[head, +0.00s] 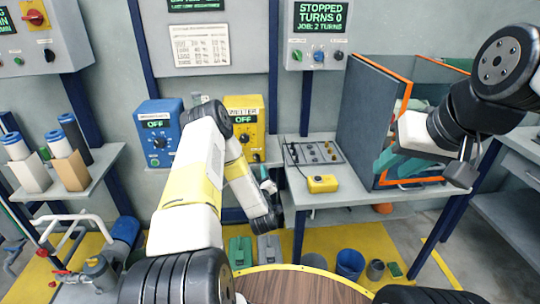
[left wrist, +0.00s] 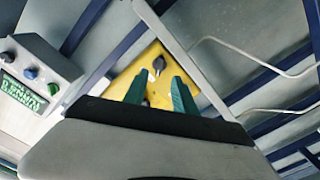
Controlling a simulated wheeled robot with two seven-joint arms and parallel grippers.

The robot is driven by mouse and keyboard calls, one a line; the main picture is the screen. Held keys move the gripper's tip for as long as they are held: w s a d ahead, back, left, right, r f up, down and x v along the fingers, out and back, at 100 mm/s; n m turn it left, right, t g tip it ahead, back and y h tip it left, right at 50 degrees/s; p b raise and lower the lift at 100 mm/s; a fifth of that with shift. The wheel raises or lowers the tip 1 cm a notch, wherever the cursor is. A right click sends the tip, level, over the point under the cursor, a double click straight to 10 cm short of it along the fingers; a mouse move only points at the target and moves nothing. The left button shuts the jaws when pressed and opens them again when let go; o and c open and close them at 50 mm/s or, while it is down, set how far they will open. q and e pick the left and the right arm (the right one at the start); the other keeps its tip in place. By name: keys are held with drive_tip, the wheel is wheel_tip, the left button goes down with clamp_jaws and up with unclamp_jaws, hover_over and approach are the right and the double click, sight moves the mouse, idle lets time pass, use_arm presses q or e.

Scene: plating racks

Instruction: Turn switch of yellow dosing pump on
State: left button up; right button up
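The yellow dosing pump (head: 257,113) is on the back wall in the head view, its display reading OFF. My left arm covers its left and lower parts. In the left wrist view the yellow pump face (left wrist: 148,67) shows a dark knob (left wrist: 158,64) ahead of my left gripper (left wrist: 160,88). Its two green fingers are apart with nothing between them, and the knob lies beyond them. In the head view my left gripper (head: 268,182) is low and right of the pump, partly hidden. My right gripper (head: 400,162) is by the orange-edged bin, its finger gap unclear.
A blue pump (head: 158,115), also reading OFF, hangs left of the yellow one. A bench (head: 300,187) at right carries a grey panel (head: 314,152), a yellow box (head: 322,184) and the orange-edged bin (head: 365,110). A shelf with cylinders (head: 72,185) is at left.

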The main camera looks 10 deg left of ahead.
sight(257, 160)
use_arm(q)
drive_tip(key=x, duration=0.7)
drive_tip(key=shift+w, duration=0.2)
drive_tip(key=shift+c, duration=0.2)
clamp_jaws()
